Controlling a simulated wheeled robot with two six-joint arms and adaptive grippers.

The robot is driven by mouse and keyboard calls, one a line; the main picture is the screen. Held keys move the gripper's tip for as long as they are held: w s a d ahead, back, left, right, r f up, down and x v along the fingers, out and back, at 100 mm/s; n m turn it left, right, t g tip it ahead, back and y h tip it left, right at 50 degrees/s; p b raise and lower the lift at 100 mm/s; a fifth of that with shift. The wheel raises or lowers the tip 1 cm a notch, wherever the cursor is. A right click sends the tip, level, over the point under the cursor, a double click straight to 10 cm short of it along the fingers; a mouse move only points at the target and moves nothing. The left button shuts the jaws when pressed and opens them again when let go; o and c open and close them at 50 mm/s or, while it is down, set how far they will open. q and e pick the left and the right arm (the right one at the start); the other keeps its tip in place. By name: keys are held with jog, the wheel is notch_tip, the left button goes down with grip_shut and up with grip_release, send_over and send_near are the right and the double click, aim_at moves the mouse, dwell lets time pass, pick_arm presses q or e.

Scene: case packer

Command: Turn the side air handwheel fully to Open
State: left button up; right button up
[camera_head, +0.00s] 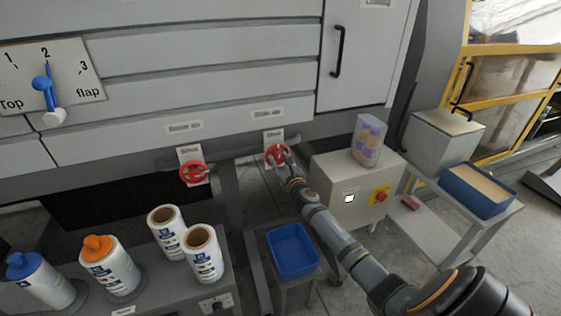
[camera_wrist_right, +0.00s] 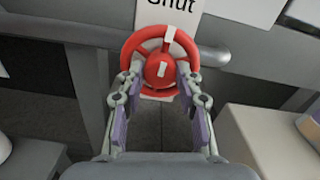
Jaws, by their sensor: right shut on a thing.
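Two red handwheels sit on a grey pipe below the machine panels. The left handwheel (camera_head: 194,172) has nothing touching it. My right gripper (camera_head: 284,157) is at the right handwheel (camera_head: 277,155). In the right wrist view the same handwheel (camera_wrist_right: 161,62) fills the top middle, with a white mark on its rim at the top and another on its hub. My right gripper (camera_wrist_right: 162,85) has a finger on each side of the wheel's lower part, shut on it. A plate (camera_wrist_right: 168,10) reading "Shut" is behind the wheel. My left gripper is not in view.
A blue bin (camera_head: 291,250) is below. Several bottles and rolls stand on the bench (camera_head: 190,285) at the lower left.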

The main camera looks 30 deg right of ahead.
jog(key=m, duration=0.4)
jog(key=shift+m+b, duration=0.3)
jog(key=m, duration=0.4)
jog(key=shift+m+b, duration=0.3)
jog(key=shift+b, duration=0.1)
jog(key=m+b, duration=0.1)
jog(key=m, duration=0.3)
jog(key=shift+f+m, duration=0.1)
jog(key=shift+m, duration=0.2)
jog(key=m+b, duration=0.2)
jog(key=m, duration=0.2)
jog(key=shift+m, duration=0.3)
jog(key=m+b, duration=0.2)
jog(key=m, duration=0.2)
jog(key=shift+f, duration=0.1)
jog(key=m+b, duration=0.2)
jog(key=m, duration=0.3)
jog(key=m+b, duration=0.2)
jog(key=m, duration=0.1)
jog(key=shift+f+m, duration=0.1)
jog(key=shift+m, duration=0.2)
jog(key=m+b, duration=0.2)
jog(key=m, duration=0.2)
jog(key=shift+m, duration=0.3)
